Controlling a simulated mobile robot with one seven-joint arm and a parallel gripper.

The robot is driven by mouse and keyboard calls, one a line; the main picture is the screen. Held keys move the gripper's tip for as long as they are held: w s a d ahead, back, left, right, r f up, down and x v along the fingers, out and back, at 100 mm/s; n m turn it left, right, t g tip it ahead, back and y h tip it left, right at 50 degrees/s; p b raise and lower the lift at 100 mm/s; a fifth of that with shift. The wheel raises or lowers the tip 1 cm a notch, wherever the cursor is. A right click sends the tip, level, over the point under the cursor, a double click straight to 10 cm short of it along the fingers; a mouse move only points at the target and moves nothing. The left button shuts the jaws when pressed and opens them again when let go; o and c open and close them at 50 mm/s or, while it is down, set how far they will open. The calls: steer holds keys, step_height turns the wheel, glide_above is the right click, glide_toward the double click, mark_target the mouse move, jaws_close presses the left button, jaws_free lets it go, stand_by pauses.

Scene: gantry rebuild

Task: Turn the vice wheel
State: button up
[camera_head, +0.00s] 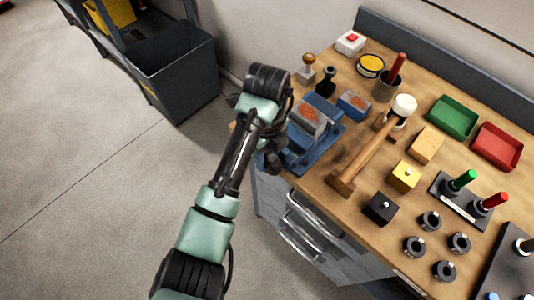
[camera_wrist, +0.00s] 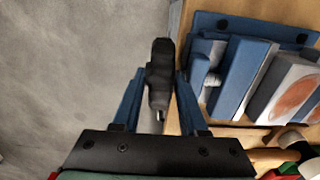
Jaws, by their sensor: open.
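The blue vice (camera_head: 325,150) sits at the near left edge of the wooden bench, with grey and orange-marked blocks at its jaws. It fills the right of the wrist view (camera_wrist: 245,85). The dark vice wheel (camera_wrist: 160,72) shows nearly edge-on in the wrist view, left of the vice and beyond the bench edge. My gripper (camera_wrist: 160,80) is open, with one blue finger on each side of the wheel. A gap shows on the left; the right finger looks very close, and I cannot tell whether it touches. In the head view my arm largely hides the gripper and wheel.
Small blocks, black rings, a green tray (camera_head: 453,117) and a red tray (camera_head: 497,147) stand farther right. A dark bin (camera_head: 175,75) is at upper left. Floor left of the bench is clear.

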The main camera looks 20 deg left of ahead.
jaws_close()
steer(key=shift+d+y, duration=0.1)
steer(key=shift+y, duration=0.3)
